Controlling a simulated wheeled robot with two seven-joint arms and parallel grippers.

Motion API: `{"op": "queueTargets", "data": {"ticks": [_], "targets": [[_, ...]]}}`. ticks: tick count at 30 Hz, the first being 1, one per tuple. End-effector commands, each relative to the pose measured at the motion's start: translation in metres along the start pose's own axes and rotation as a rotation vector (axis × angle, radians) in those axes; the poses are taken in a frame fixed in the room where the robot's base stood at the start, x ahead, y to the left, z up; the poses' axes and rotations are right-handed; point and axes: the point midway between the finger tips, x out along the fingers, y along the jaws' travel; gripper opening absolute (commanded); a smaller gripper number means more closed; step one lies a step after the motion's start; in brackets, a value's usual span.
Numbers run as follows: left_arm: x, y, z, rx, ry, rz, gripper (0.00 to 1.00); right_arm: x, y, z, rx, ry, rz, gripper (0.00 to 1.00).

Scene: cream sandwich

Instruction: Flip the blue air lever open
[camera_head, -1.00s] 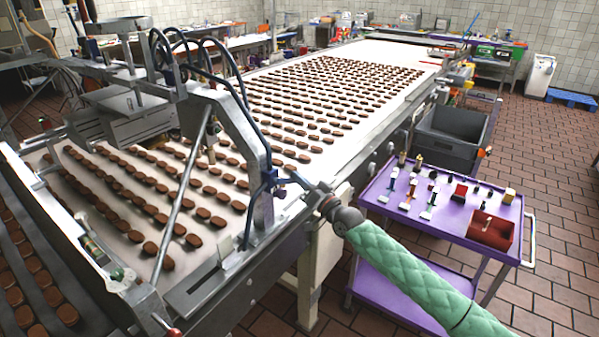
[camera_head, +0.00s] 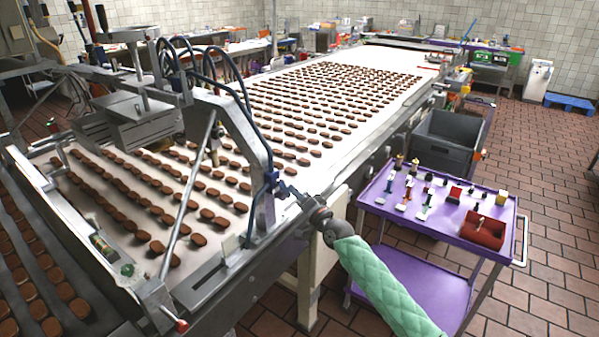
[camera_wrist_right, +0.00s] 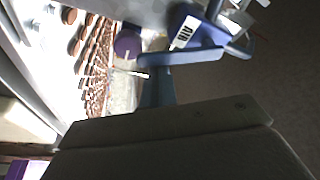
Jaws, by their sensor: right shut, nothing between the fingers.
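The blue air lever (camera_wrist_right: 205,54) shows in the right wrist view at upper middle, beside a white label that appears to read AIR upside down. In the head view the blue lever area (camera_head: 271,179) is small, on the near leg of the grey arched frame. My right gripper (camera_head: 288,190) is shut and empty, right beside that blue part. Whether it touches the lever I cannot tell. In the wrist view a large grey block, likely part of my gripper, fills the lower middle and hides what lies behind it. My left gripper is not in view.
A conveyor (camera_head: 345,130) with rows of brown cookies runs back from the arched frame (camera_head: 240,130). A purple cart (camera_head: 385,211) with small tools and a red bin (camera_head: 483,230) stands to the right, near my right forearm. A grey crate (camera_head: 447,147) stands behind it.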

Motion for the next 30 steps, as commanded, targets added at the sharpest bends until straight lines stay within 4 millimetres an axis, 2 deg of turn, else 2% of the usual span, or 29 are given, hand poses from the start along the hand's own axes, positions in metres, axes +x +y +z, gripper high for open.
{"op": "queueTargets", "data": {"ticks": [14, 30], "targets": [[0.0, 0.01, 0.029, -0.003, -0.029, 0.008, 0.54, -0.005, -0.001, 0.015, 0.129, -0.001, 0.045, 0.0], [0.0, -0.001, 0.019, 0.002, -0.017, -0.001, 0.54, -0.009, -0.005, 0.027, 0.127, -0.001, 0.044, 0.0]]}}
